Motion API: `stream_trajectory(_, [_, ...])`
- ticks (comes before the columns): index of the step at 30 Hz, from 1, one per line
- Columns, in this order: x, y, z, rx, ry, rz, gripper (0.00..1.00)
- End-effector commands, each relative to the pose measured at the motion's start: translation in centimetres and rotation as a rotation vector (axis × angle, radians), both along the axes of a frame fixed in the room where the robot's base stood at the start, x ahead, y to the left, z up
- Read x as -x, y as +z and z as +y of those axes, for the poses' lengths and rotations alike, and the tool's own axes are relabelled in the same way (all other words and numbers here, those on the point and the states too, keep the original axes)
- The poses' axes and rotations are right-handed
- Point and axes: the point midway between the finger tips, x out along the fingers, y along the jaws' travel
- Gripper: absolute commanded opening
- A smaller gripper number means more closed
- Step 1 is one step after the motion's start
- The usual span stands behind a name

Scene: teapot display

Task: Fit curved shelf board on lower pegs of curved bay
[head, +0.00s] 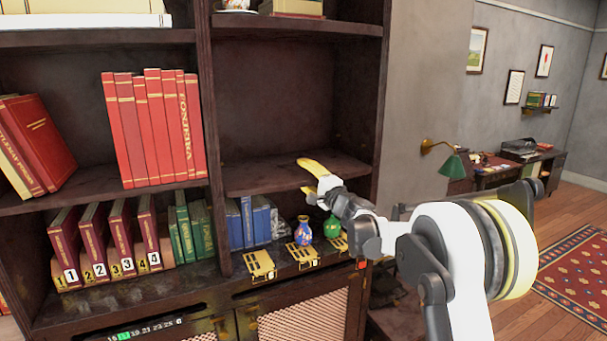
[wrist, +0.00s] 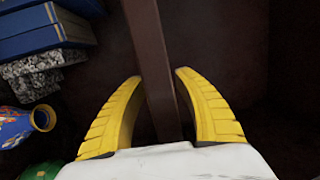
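The dark brown shelf board (head: 262,178) lies across the right-hand bay (head: 270,105), above the small items there. Its pegs are hidden. My gripper (head: 303,175) is at the board's front edge, with one yellow finger above it and one below. In the wrist view the board (wrist: 152,45) shows as a narrow dark strip running between the two fingers of my gripper (wrist: 158,76). The fingers are spread, with a narrow gap showing beside the board. I see no clear grip on it.
Below the board stand blue books (head: 250,222), a blue patterned vase (head: 303,231), a green vase (head: 332,227) and yellow stands (head: 259,265). An upright divider (head: 210,130) separates red books (head: 155,128) on the left. The space above the board is clear.

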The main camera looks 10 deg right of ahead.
Motion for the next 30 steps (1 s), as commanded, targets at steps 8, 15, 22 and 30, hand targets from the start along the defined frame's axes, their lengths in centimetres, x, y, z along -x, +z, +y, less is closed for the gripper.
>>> stream_trajectory(8, [0.1,-0.1,-0.1,0.001,-0.001,0.001,0.38])
stream_trajectory(15, [3.3,-0.6,-1.8,0.001,-0.003,-0.001,0.38])
stream_trajectory(22, [7.8,-1.4,-4.1,0.001,-0.002,-0.001,0.38])
stream_trajectory(30, [10.5,-1.9,-5.4,0.0,0.0,0.0,0.38])
